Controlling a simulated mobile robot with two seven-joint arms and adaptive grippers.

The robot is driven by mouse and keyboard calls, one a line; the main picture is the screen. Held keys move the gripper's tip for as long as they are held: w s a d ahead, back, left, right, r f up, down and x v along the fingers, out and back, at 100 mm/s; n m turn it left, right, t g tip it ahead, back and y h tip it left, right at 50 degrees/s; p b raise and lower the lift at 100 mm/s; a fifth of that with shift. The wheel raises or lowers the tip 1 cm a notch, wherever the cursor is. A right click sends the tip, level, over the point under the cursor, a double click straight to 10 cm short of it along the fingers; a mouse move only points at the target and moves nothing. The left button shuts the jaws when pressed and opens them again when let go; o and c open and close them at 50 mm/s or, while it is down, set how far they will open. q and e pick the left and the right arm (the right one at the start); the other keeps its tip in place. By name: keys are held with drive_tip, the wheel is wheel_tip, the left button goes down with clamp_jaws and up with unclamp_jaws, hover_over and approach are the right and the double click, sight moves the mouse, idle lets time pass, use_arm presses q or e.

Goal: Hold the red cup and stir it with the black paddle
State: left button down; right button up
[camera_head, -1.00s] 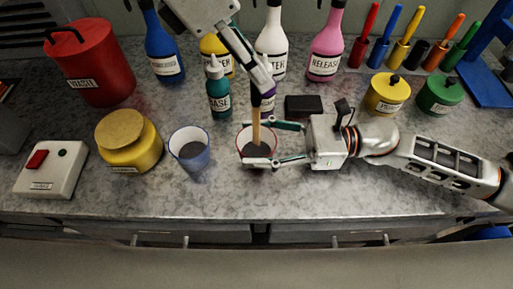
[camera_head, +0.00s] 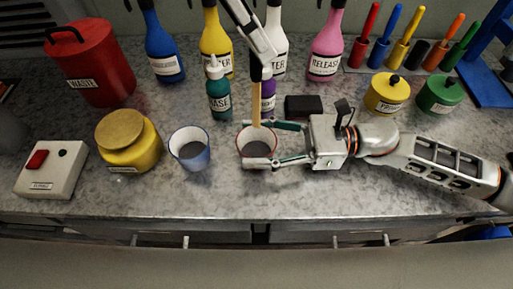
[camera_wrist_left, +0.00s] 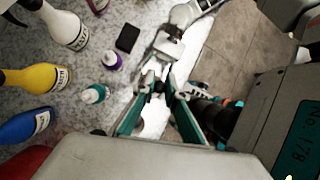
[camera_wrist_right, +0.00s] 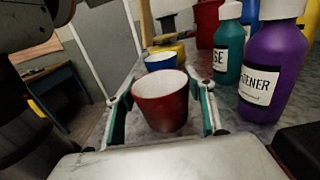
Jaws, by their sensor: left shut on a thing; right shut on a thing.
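The red cup (camera_head: 257,152) stands on the bench; the right wrist view also shows the cup (camera_wrist_right: 160,103) upright. My right gripper (camera_head: 273,142) is shut on it, one finger on each side. The black paddle has a pale wooden shaft (camera_head: 256,105) that hangs upright over the cup. My left gripper (camera_head: 260,70) is shut on the paddle's dark upper end, which is largely hidden by the fingers. The shaft's lower end shows near the cup's far rim in the head view. I cannot tell whether it dips below the rim.
A blue cup (camera_head: 190,150) and a yellow jar (camera_head: 128,140) stand left of the red cup. Teal (camera_head: 218,95) and purple (camera_head: 268,97) bottles stand close behind, with taller bottles beyond. A black block (camera_head: 304,105) lies behind my right gripper.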

drive_tip(key=o, duration=1.2)
drive_tip(key=d, duration=1.2)
drive_tip(key=shift+w, duration=0.15)
